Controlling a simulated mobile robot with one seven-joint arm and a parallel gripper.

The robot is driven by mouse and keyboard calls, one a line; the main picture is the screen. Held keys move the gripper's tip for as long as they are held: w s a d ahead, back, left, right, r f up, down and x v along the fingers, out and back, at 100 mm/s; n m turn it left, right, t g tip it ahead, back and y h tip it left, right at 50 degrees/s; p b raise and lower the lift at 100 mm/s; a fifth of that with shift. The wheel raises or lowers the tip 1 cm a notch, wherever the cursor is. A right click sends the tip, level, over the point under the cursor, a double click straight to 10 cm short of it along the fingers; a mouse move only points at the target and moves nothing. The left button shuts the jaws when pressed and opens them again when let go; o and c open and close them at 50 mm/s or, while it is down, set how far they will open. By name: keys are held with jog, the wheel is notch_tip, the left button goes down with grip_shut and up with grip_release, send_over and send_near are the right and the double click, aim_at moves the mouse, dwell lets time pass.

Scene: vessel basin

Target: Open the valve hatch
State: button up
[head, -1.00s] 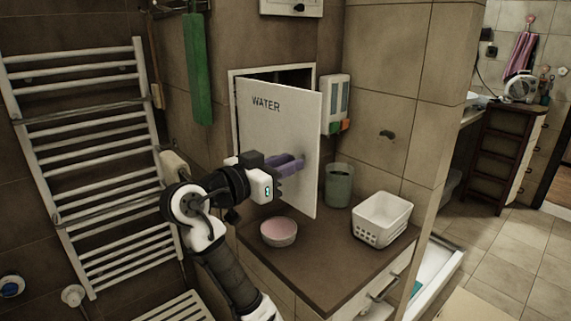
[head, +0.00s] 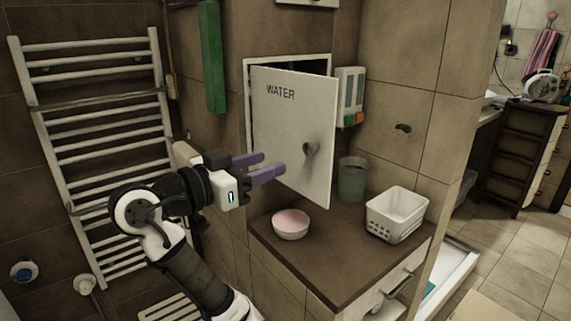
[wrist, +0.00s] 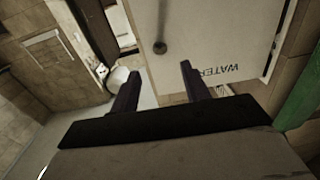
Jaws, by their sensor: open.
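The valve hatch (head: 290,125) is a white panel marked WATER, set in a frame in the tiled wall. It stands partly open, swung out on its left side, with a dark gap along the top. Its round knob (head: 311,149) is near the right edge. My gripper (head: 268,169) is open and empty, to the left of the knob and apart from it. In the wrist view the hatch (wrist: 205,45) is upside down beyond my gripper's fingers (wrist: 158,88), and the knob (wrist: 160,47) shows clear of them.
Below the hatch is a brown counter (head: 330,255) with a pink bowl (head: 290,224), a white basket (head: 397,215) and a grey-green cup (head: 353,180). A dispenser (head: 350,97) hangs right of the hatch. A towel rail (head: 103,150) stands at the left.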

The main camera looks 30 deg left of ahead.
jog(key=v, duration=0.4)
jog(key=shift+s+a+b, duration=0.1)
jog(key=shift+s+b, duration=0.25)
jog(key=shift+s, duration=0.05)
